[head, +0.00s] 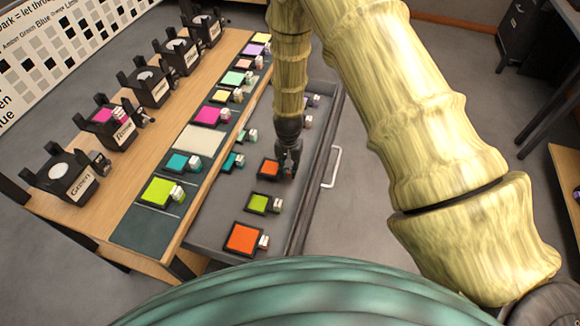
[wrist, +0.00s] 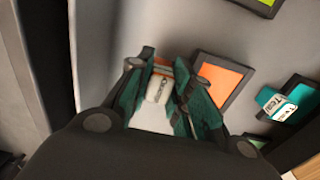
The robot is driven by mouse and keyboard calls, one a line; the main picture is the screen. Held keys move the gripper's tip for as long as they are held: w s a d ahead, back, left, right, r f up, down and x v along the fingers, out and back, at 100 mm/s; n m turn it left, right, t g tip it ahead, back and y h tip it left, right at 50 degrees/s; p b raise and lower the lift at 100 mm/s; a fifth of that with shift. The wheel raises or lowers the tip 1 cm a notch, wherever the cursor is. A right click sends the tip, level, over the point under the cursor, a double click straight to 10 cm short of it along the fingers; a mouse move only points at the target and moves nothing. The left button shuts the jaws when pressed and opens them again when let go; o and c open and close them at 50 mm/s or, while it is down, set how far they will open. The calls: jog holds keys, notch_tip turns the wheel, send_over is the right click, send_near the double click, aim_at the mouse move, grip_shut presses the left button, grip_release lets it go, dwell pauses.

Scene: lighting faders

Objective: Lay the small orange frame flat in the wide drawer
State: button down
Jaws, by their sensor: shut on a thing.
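The small orange frame (head: 269,168), an orange sheet in a dark border, is in the open wide drawer (head: 222,262). It looks level at or close to the drawer floor; I cannot tell whether it fully touches. It also shows in the wrist view (wrist: 221,77), beside my fingers. My gripper (head: 289,160) points down into the drawer at the frame's right side. In the wrist view its green fingers (wrist: 160,92) are shut on the frame's white and orange tag (wrist: 158,87). The fingers partly hide the tag and its join to the frame.
A lime frame (head: 258,203) and a larger orange frame (head: 243,238) lie nearer in the drawer. A teal-tagged frame (wrist: 289,100) is close by. The drawer handle (head: 332,167) is to the right. Colored frames and several black lamps (head: 70,178) stand on the wooden bench (head: 148,170).

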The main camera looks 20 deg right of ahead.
jog(key=shift+f+b, duration=0.7)
jog(key=shift+f, duration=0.55)
dwell(0.4)
jog(key=c, duration=1.2)
grip_release()
notch_tip(320, 180, up, 12)
jog(key=shift+w+a, duration=0.1)
notch_tip(320, 180, up, 7)
jog(key=p, duration=0.5)
